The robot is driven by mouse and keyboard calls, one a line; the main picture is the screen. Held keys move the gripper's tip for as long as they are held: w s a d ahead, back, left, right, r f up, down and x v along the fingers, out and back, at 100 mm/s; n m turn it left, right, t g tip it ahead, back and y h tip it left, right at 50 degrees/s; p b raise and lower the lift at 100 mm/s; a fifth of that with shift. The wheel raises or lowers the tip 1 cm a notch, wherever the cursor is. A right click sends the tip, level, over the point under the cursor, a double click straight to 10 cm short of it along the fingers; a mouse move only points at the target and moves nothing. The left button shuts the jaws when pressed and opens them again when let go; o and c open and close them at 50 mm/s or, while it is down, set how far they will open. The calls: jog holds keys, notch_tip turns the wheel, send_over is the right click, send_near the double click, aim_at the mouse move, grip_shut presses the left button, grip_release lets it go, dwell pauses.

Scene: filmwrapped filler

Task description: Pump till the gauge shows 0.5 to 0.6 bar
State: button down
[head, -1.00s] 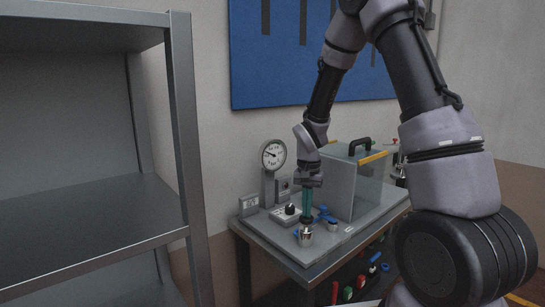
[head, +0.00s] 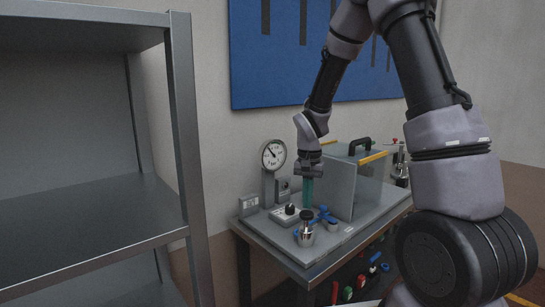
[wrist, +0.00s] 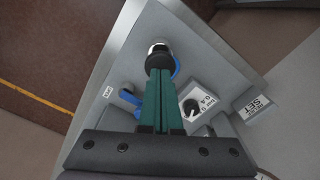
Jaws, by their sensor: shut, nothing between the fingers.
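The gauge (head: 273,154) is a round white dial on a grey post at the back left of the bench. Its dark needle points to the upper left; the numbers are too small to read. The pump (head: 306,236) is a small silver cylinder at the front of the bench, its black knob (head: 306,215) standing up on top. It also shows in the wrist view (wrist: 158,48). My gripper (head: 307,203) has green fingers, shut and empty, pointing down just above or at the knob. Whether the tips touch the knob I cannot tell.
A blue-handled valve (head: 325,214) and a white plate with a black dial (wrist: 190,108) are close to the pump. A clear box (head: 368,183) with a black handle stands to the right. A grey shelf (head: 90,215) fills the left. A small SET box (head: 249,205) sits at the bench's left.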

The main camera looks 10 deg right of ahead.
aim_at(307, 213)
dwell(1.3)
dwell(0.4)
jog(key=shift+f, duration=2.15)
jog(key=shift+r, duration=2.15)
jog(key=shift+r, duration=0.1)
jog(key=s+d+r+t+y, duration=0.1)
jog(key=s+d+r+t, duration=0.2)
jog(key=s+r, duration=0.6)
jog(key=s+d+r+n+t+y, duration=0.1)
jog(key=s+r+t, duration=0.3)
jog(key=s+r, duration=0.6)
notch_tip(307, 213, up, 8)
jog(key=shift+d+f, duration=0.15)
jog(key=shift+d, duration=0.75)
